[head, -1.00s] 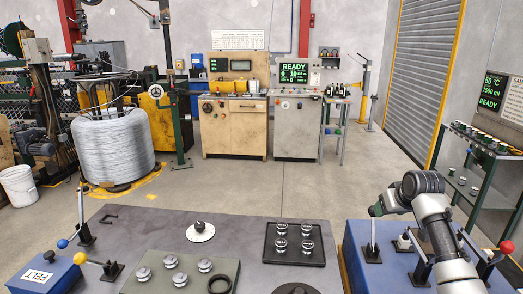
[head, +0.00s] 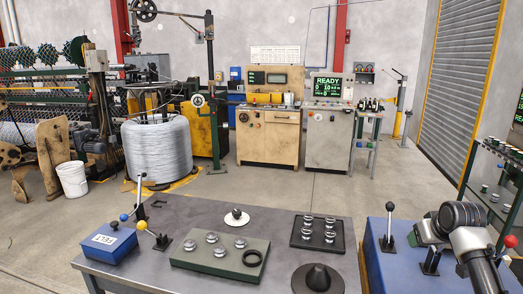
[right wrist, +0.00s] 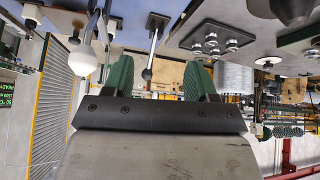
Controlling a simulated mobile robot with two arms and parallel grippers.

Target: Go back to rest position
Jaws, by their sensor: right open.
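My right arm (head: 470,225) comes in at the lower right of the head view, over the blue bench. In the right wrist view my right gripper (right wrist: 158,80) has its two green fingers wide apart, with nothing held between them. A lever with a black knob (right wrist: 147,74) shows in the gap, seemingly beyond the fingers; contact cannot be judged. In the head view an upright black-knobbed lever (head: 390,207) stands on the blue bench, left of the arm and apart from it. My left gripper is in neither current view.
A grey table (head: 130,268) holds a blue FELT box (head: 108,240), a green block (head: 238,262) with metal pucks, a dark tray (head: 342,240) and a black cone (head: 318,279). A red-knobbed lever (head: 507,243) stands right of my arm. Open floor lies beyond the table.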

